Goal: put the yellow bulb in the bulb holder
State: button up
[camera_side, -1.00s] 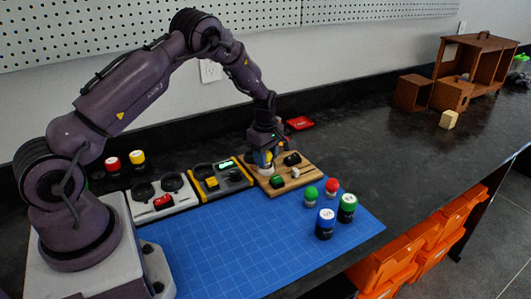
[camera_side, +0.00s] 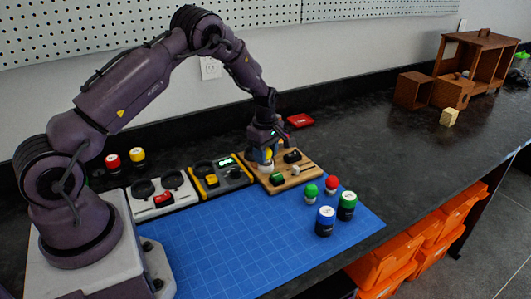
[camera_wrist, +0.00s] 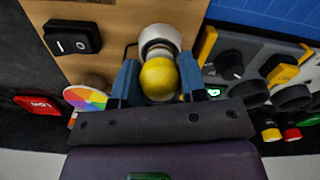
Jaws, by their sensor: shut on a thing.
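The yellow bulb (camera_wrist: 158,77) is between the blue fingers of my gripper (camera_wrist: 158,82) in the wrist view; the gripper is shut on it. A round white bulb holder (camera_wrist: 160,38) on the wooden board lies directly behind the bulb in that view. The bulb's grey base overlaps the holder's opening; I cannot tell whether it is inside or just above. In the side view my gripper (camera_side: 265,152) points down over the wooden board (camera_side: 305,172), with the yellow bulb (camera_side: 267,155) partly hidden by the fingers.
The board also bears a black rocker switch (camera_wrist: 72,38) and a coloured disc (camera_wrist: 86,97). Green (camera_side: 311,191) and red (camera_side: 331,184) bulbs and two jars stand on the blue mat (camera_side: 220,245). A grey-yellow meter (camera_side: 222,178) sits left of the board. The mat's middle is clear.

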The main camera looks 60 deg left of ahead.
jog(key=shift+f, duration=0.55)
jog(key=o, duration=0.6)
jog(key=shift+o, duration=0.2)
jog(key=shift+r, duration=5.5)
jog(key=shift+m, duration=0.5)
jog(key=s+d+r+m+t, duration=0.2)
jog(key=s+d+r+m, duration=0.7)
jog(key=s, duration=0.3)
jog(key=s+d+r+m+t, duration=0.3)
jog(key=s+d+r+m, duration=0.7)
jog(key=s, duration=0.3)
jog(key=shift+s+r+m+t, duration=0.3)
jog(key=shift+r+m, duration=0.25)
jog(key=shift+m, duration=0.25)
